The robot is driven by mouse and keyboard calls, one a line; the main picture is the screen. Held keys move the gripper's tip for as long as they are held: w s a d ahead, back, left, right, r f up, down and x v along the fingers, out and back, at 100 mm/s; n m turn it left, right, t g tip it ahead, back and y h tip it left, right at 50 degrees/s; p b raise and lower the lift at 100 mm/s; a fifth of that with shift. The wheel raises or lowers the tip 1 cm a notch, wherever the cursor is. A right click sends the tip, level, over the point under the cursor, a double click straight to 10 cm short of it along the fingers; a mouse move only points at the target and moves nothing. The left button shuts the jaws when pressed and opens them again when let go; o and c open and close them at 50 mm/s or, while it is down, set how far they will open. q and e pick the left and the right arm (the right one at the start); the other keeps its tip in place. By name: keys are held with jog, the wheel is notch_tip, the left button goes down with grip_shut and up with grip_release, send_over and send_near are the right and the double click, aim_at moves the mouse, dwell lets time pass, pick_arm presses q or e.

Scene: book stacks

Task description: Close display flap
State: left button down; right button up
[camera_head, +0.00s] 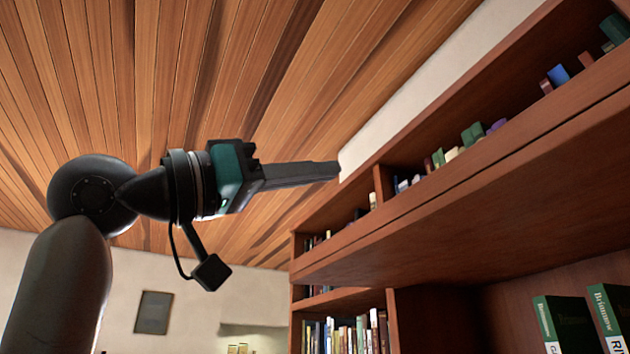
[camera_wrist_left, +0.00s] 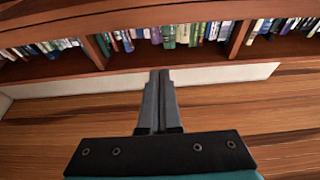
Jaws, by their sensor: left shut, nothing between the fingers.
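The display flap appears to be the wide wooden panel (camera_head: 480,205) at the right of the head view. It juts out from the bookcase, its underside showing, with an open compartment below it, so it looks raised. My left gripper (camera_head: 338,170) is shut and empty. Its fingers point right, left of the panel and apart from it as far as I can tell. In the left wrist view the closed fingers (camera_wrist_left: 159,75) point at the bookcase's upper shelf edge. My right gripper is not in view.
The bookcase (camera_head: 297,270) holds rows of books. Green books (camera_head: 565,325) stand in the compartment under the panel. A wooden ceiling (camera_head: 200,70) is above. A framed picture (camera_head: 153,313) hangs on the back wall. The space left of the bookcase is free apart from my arm.

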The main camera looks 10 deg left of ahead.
pick_arm(q)
jog(key=p+x, duration=0.3)
jog(key=x, duration=0.5)
jog(key=shift+s+a+f, duration=0.1)
jog(key=shift+f, duration=1)
jog(key=shift+s+a+f, duration=0.1)
jog(key=shift+f, duration=1)
jog(key=shift+a, duration=0.1)
